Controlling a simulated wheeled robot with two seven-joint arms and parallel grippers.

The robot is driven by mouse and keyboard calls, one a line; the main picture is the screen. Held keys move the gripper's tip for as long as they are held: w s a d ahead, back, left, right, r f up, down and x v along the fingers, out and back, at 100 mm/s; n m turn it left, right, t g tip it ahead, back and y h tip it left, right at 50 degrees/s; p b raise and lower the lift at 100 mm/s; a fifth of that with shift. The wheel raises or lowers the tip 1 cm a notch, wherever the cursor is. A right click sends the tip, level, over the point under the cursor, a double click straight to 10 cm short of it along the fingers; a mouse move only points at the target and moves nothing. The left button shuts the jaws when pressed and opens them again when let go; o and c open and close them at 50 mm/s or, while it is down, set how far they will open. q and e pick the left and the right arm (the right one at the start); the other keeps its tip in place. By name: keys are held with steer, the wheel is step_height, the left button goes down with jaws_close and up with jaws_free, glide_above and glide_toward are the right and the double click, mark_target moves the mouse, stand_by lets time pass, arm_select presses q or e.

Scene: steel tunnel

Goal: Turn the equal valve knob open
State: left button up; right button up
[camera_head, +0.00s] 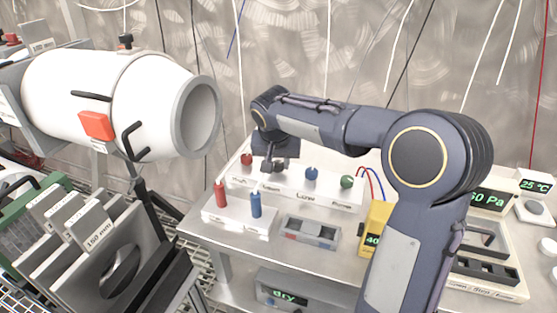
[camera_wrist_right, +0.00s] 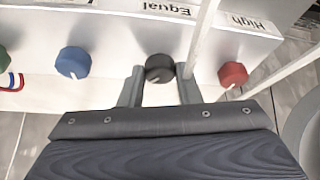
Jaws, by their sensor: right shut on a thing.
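The black equal valve knob (camera_wrist_right: 159,68) sits on the front of a white valve block (camera_head: 285,189), beside the printed word Equal in the right wrist view. Its pale pointer line is visible, tilted. My right gripper (camera_wrist_right: 160,76) has one finger on each side of this knob and is shut on it. In the head view the right gripper (camera_head: 274,166) is at the block, between the red and blue knobs, and it hides the black knob. My left gripper is not in view.
Beside the black knob are a red knob (camera_wrist_right: 232,74) and a blue knob (camera_wrist_right: 73,62); a green knob (camera_head: 347,182) is farther along. Red and blue cylinders (camera_head: 255,204) stand in front of the block. A yellow meter (camera_head: 376,228) and large white pipe (camera_head: 70,88) are nearby.

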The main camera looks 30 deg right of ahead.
steer(key=m, duration=0.2)
steer(key=m+g+h, duration=0.1)
steer(key=m, duration=0.1)
steer(key=shift+w+a+m+p, duration=0.15)
steer(key=shift+m+p, duration=0.15)
steer(key=shift+p, duration=0.1)
steer(key=m+g+p, duration=0.1)
steer(key=m, duration=0.1)
steer(key=m+g, duration=0.1)
steer(key=m, duration=0.1)
steer(key=shift+w+m+h+p, duration=0.15)
steer(key=shift+m+h+p, duration=0.15)
steer(key=shift+h+p, duration=0.1)
steer(key=o, duration=1)
steer(key=shift+c, duration=0.2)
steer(key=p+v, duration=0.1)
steer(key=v, duration=0.6)
steer(key=shift+r, duration=0.4)
steer(key=shift+a, duration=0.15)
